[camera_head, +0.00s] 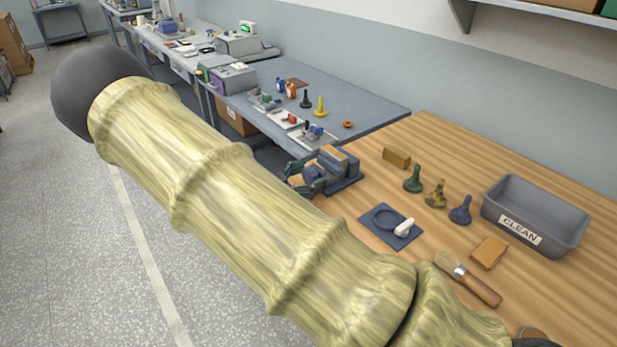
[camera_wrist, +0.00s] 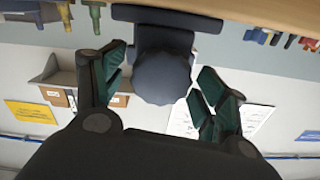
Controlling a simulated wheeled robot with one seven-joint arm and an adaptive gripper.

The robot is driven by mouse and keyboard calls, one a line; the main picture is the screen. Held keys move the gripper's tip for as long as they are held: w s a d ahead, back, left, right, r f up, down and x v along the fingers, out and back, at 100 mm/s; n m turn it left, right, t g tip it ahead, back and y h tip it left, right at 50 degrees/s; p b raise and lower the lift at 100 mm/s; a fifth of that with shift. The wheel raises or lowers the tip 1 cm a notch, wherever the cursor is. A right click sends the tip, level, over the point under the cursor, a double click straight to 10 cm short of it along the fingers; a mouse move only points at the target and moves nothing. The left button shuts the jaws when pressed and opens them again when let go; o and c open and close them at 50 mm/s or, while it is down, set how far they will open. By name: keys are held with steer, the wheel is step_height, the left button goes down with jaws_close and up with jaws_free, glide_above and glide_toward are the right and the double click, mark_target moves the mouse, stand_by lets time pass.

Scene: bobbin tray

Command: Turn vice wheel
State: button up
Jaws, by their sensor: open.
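The vice (camera_head: 343,166), blue-grey with tan jaw faces, stands at the left edge of the wooden bench. In the wrist view its dark blue scalloped wheel (camera_wrist: 163,80) faces me, with the vice body (camera_wrist: 168,16) behind it. My gripper (camera_wrist: 162,72) is open, with a green-padded finger on each side of the wheel and narrow gaps showing between pads and wheel. In the head view my gripper (camera_head: 304,178) is at the vice's near left side, and the wheel is hidden there.
A grey-blue bench (camera_head: 370,112) with small parts stands behind.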

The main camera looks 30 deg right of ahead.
steer(key=shift+c, duration=0.5)
steer(key=c, duration=0.9)
steer(key=shift+c, duration=0.2)
